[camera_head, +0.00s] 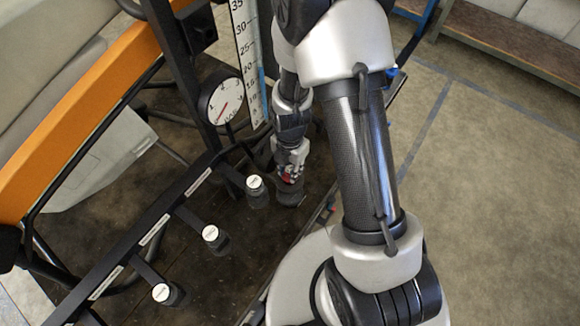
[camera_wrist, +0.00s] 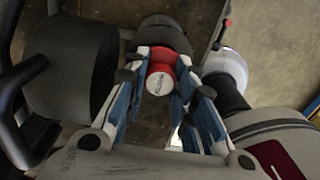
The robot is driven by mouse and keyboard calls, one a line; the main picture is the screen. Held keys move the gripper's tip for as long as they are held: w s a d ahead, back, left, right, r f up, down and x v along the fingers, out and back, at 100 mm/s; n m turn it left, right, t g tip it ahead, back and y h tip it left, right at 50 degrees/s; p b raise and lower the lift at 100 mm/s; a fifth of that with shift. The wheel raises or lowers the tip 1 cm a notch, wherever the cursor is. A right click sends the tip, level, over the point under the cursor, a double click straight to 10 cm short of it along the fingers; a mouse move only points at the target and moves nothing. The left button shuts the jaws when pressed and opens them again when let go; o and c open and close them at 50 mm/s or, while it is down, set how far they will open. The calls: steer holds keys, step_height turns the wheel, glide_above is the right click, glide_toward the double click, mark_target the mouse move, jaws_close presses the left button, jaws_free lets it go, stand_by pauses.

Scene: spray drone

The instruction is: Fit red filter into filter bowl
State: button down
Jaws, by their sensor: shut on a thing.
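The red filter (camera_wrist: 162,72) is between the fingers of my gripper (camera_wrist: 164,56) in the wrist view, its pale lettered end facing the camera. My gripper is shut on it. In the head view, a small patch of the red filter (camera_head: 289,178) shows at the tip of my gripper (camera_head: 290,170). A dark round cup, seemingly the filter bowl (camera_head: 290,198), is right below the fingertips. It also shows beyond the filter in the wrist view (camera_wrist: 165,27). The filter's far end is hidden, so I cannot tell whether it is inside the bowl.
A black bar with several white-capped nozzles (camera_head: 211,234) runs left of my gripper. A pressure gauge (camera_head: 221,101) and a level scale (camera_head: 247,60) stand behind. A large dark cylinder (camera_wrist: 72,68) is close on the left in the wrist view. Open floor (camera_head: 500,190) is at right.

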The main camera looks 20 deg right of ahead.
steer(key=shift+f+b, duration=0.9)
steer(key=shift+f, duration=0.35)
steer(key=c, duration=1.2)
jaws_free()
steer(key=shift+c, duration=0.2)
step_height(320, 180, up, 12)
